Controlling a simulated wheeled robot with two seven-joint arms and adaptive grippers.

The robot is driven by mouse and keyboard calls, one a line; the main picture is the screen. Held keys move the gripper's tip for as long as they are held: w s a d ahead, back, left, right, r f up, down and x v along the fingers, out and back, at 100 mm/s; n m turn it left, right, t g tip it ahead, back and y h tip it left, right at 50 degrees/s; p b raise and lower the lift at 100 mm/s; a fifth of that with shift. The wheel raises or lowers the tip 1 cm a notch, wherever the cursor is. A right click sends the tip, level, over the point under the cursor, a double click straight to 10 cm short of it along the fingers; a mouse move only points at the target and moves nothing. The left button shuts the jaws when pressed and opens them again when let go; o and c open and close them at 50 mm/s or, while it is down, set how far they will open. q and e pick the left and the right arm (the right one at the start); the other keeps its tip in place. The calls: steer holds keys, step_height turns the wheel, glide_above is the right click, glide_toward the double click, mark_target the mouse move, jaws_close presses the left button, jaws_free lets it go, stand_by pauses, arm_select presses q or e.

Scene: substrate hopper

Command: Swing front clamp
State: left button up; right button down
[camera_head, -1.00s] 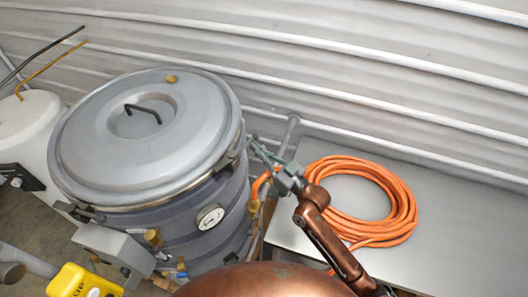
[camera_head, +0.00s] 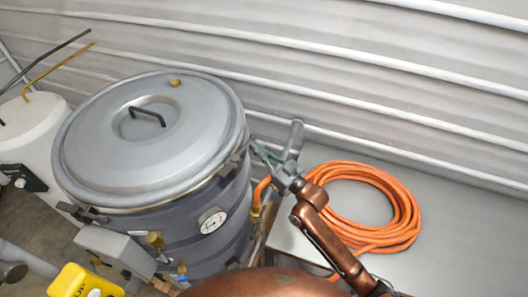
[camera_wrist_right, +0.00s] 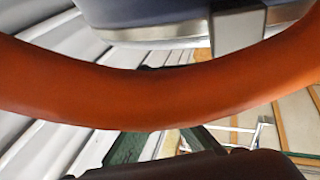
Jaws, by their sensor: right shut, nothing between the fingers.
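A grey drum-shaped hopper (camera_head: 205,190) with a domed lid (camera_head: 100,150) stands left of centre. A metal clamp (camera_head: 238,155) sits on its rim at the right side, close to my right gripper. Another latch (camera_head: 88,214) shows at the rim's lower left. My right gripper (camera_head: 257,150), with greenish fingers, is shut and empty just right of the rim; whether it touches the clamp cannot be told. In the right wrist view, the hopper's rim and a grey metal piece (camera_wrist_right: 238,30) show above, partly behind an orange hose (camera_wrist_right: 150,90). My left gripper is not in view.
A coiled orange hose (camera_head: 408,215) lies on a metal table (camera_head: 460,230) at the right. A dial gauge (camera_head: 212,221) and brass fittings are on the hopper's front. A white tank (camera_head: 30,135) stands left, a yellow device (camera_head: 85,283) at the lower left. A corrugated wall is behind.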

steer(key=s+d+f+b, duration=0.2)
steer(key=s+d, duration=0.5)
steer(key=d, duration=0.4)
steer(key=shift+d+f+b, duration=0.4)
steer(key=shift+b, duration=0.5)
